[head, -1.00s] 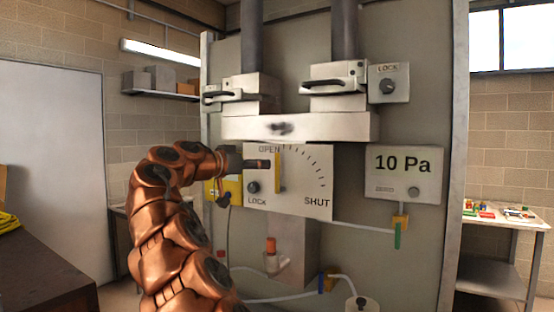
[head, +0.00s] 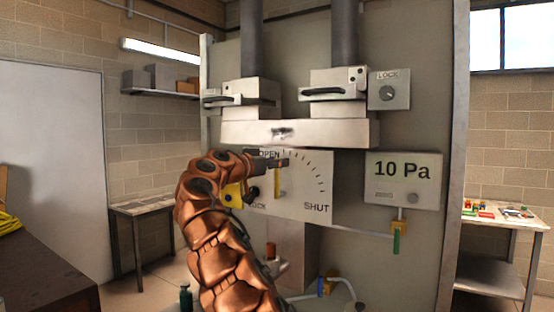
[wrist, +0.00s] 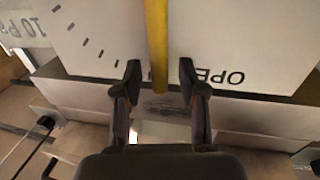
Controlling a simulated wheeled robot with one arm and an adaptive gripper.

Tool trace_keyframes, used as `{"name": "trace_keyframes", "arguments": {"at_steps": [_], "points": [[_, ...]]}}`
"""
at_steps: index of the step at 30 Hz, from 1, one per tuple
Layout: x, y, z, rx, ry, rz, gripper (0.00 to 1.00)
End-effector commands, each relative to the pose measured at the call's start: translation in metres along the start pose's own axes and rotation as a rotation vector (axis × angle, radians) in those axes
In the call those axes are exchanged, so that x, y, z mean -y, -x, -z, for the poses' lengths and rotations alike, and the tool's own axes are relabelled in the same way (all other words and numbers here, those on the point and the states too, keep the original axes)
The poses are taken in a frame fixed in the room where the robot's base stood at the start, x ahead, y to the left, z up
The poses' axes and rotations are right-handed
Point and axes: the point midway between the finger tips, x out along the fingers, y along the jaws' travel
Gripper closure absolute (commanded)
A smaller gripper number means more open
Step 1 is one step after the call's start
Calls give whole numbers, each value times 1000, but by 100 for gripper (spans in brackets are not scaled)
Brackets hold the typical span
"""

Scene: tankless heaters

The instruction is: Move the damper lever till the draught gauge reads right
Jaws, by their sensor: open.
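The yellow damper lever (head: 278,180) stands near upright at the OPEN end of the white dial plate (head: 305,195), whose tick marks curve down to SHUT. The draught gauge (head: 403,180) to the right reads 10 Pa. My gripper (head: 286,162) is at the upper part of the lever in the head view. In the wrist view, my gripper (wrist: 159,80) is open with one finger on each side of the lever (wrist: 157,40). Gaps show between the lever and both fingers. My arm hides part of the plate's left side and the LOCK label.
A white duct box (head: 300,132) with two handled units sits just above the dial plate. A lock box (head: 389,91) is at upper right. A side table (head: 510,221) with small items stands at far right. A dark bench (head: 45,265) is at left.

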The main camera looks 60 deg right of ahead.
Motion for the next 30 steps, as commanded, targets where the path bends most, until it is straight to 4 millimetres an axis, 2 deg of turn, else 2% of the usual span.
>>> {"name": "trace_keyframes", "arguments": {"at_steps": [11, 23, 30], "points": [[0, -5, 0, -1, 0, -1, 59], [-1, -5, 0, 0, 0, -1, 99], [-1, -5, 0, 0, 0, -1, 100]]}}
